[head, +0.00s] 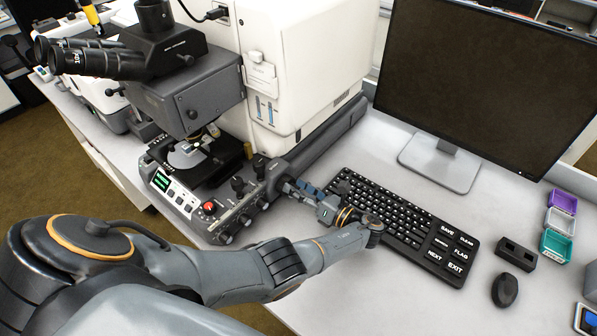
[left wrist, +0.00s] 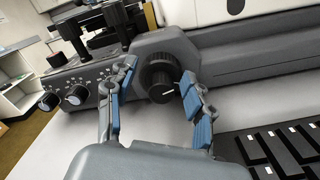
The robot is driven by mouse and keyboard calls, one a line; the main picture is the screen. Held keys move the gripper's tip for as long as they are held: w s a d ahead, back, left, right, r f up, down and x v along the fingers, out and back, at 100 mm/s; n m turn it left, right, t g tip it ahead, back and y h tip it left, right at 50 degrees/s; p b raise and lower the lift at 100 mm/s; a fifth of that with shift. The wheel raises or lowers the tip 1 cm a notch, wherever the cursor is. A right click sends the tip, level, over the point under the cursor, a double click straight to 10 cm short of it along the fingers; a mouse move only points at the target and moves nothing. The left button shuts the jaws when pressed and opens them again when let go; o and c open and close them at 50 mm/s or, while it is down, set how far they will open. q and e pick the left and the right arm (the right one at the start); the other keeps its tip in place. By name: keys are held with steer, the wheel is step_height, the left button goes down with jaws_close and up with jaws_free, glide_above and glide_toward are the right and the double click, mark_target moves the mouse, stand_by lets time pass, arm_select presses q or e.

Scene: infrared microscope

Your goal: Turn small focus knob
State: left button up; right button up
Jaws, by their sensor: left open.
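The infrared microscope (head: 187,88) stands at the back left of the white desk, with its base towards me. In the left wrist view a black ribbed focus knob (left wrist: 153,64) sticks out of the grey base. A smaller inner knob with a white line (left wrist: 163,83) sits at its front. My left gripper (left wrist: 158,77) is open, with one blue-padded finger to the left of the knobs and the other to the right. The left gripper also shows in the head view (head: 290,189), at the base's right side, and the knob there is hidden or too small to tell. Contact is unclear.
The black keyboard (head: 405,222) lies right of the base, under and beside my left arm. A monitor (head: 490,80) stands behind it. A mouse (head: 505,290) and coloured trays (head: 557,246) are farther right. Smaller knobs (left wrist: 76,95) line the base's left.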

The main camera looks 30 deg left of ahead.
arm_select(q)
step_height(320, 180, up, 9)
steer(key=shift+f, duration=0.2)
stand_by(0.3)
stand_by(0.3)
